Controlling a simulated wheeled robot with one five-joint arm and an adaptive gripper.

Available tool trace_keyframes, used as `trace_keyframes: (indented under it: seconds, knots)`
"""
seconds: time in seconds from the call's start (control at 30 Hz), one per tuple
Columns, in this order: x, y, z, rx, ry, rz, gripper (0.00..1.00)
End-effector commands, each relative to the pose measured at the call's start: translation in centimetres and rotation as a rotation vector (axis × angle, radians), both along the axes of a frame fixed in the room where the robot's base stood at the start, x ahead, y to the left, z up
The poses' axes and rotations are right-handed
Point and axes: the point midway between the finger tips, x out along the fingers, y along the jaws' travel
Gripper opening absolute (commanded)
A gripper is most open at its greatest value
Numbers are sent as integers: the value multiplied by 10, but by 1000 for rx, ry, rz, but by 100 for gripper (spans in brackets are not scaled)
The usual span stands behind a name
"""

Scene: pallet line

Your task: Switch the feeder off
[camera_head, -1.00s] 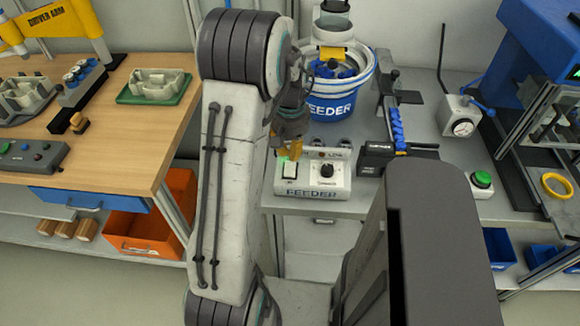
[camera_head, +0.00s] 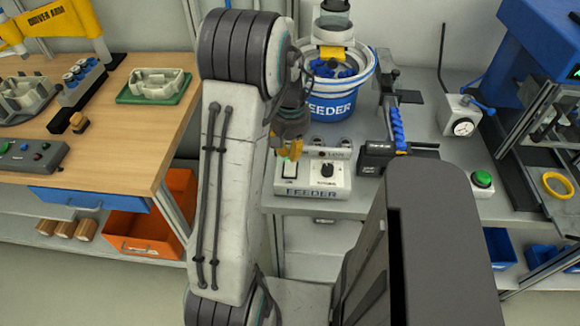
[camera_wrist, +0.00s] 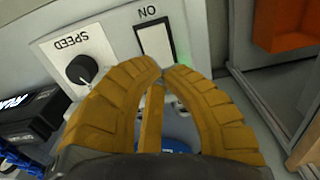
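The feeder's control box (camera_head: 312,180) stands at the front edge of the grey bench, below the blue and white feeder bowl (camera_head: 331,108). It carries a white rocker switch (camera_head: 289,170) at its left and a black speed knob (camera_head: 327,170). In the wrist view the switch (camera_wrist: 155,42) shows beside the word ON, with a faint green tint on its right edge. My gripper (camera_head: 291,149) is just above and behind the switch; its yellow fingers (camera_wrist: 162,72) have their tips together, empty, close to the switch. Whether they touch it I cannot tell.
A black device with a blue chain (camera_head: 397,130) stands right of the box. The wooden table (camera_head: 125,125) and an orange bin (camera_head: 145,230) are at the left.

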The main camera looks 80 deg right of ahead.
Motion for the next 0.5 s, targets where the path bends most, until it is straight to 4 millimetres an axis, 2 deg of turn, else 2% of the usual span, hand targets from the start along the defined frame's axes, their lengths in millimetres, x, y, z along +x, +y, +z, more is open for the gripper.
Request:
trace_keyframes:
  seconds: [0.5]
  knots:
    - [0, 0, -8, 1, 0, 0, 0]
